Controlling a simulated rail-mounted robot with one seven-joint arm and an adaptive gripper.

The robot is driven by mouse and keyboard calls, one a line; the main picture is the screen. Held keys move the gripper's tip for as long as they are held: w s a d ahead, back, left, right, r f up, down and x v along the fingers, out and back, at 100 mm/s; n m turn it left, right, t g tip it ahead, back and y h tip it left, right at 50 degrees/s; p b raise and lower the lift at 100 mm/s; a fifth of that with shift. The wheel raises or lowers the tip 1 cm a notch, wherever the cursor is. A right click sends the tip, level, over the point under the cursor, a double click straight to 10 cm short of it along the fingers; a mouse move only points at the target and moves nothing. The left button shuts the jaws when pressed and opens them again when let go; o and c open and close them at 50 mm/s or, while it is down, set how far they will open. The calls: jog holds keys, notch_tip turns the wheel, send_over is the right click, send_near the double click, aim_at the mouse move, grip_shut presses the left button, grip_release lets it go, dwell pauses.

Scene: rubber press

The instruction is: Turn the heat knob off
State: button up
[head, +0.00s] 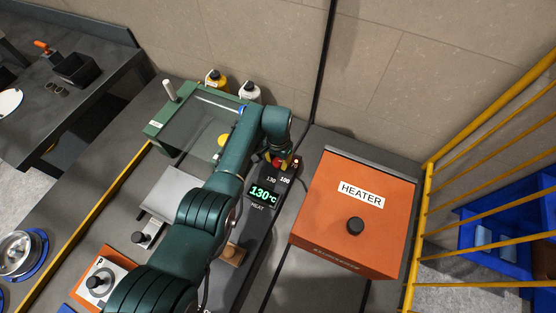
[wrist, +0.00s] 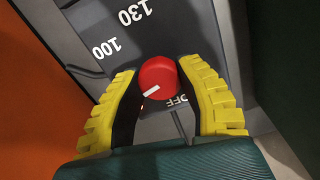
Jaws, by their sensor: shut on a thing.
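The heat knob (wrist: 158,76) is red and round with a white mark on its lower left in the wrist view. The mark lies between the 100 label (wrist: 107,48) and the OFF label (wrist: 177,101). The yellow ribbed fingers of my gripper (wrist: 160,100) stand on both sides of the knob and are shut on it. In the head view my gripper (head: 282,161) is at the top of the dark heat panel, where the arm and fingers hide most of the knob. The green display (head: 263,193) reads 130°C.
The orange heater box (head: 325,205) stands close to the right of the panel. A green-framed tray (head: 185,125) and two bottles are to the left and behind. A dark cable runs up the wall behind my gripper. A yellow railing (head: 419,235) bounds the right side.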

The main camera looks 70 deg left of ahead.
jog(key=n, duration=0.7)
jog(key=shift+s+d+f, duration=0.1)
jog(key=shift+f, duration=0.15)
jog(key=n, duration=0.4)
jog(key=shift+n, duration=2.1)
jog(key=o, duration=1.2)
jog(key=shift+o, duration=0.2)
jog(key=shift+r, duration=0.15)
